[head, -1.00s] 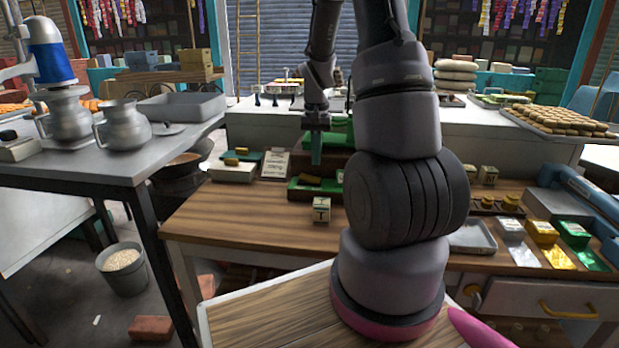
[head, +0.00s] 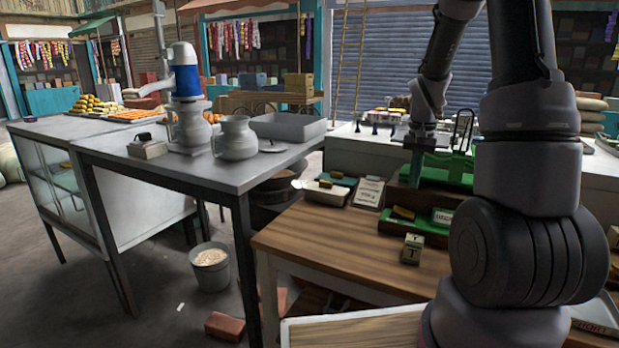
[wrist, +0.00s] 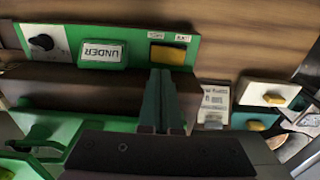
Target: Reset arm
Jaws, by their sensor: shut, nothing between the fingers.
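My arm hangs in front of the work table on the right side of the head view. My gripper (head: 416,168) points down, a little above the green devices at the table's back. In the wrist view the two fingers (wrist: 163,98) lie together, shut and empty. They are beside the green panel (wrist: 105,48) with an "UNDER" label, a dark knob and a yellow button. I cannot tell whether the fingertips touch anything.
A small lettered block (head: 412,248) stands on the wooden table (head: 340,240). A grain bucket (head: 211,268) and a brick (head: 228,326) are on the floor.

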